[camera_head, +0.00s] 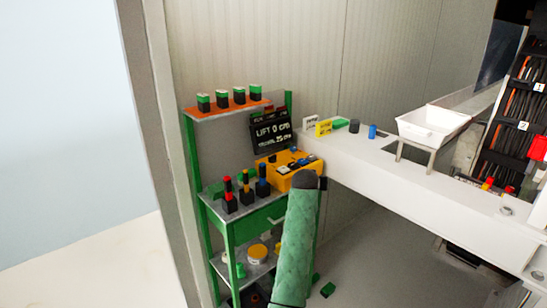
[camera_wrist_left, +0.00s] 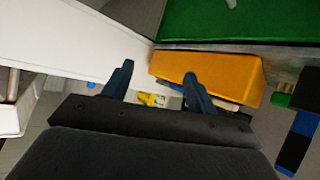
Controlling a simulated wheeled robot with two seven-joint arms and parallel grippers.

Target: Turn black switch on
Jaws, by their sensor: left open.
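A yellow-orange box (camera_head: 297,180) with dark and blue parts on its top stands on the green shelf unit in the head view. I cannot tell which of these small parts is the black switch. My green arm rises in front of the box and hides part of it; its gripper is not clear there. In the left wrist view, my left gripper (camera_wrist_left: 157,78) is open, with two dark blue fingers apart and nothing seen between them. The orange box (camera_wrist_left: 218,75) lies just beyond and beside the right finger. Its switch side is not clear. My right gripper is not in view.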

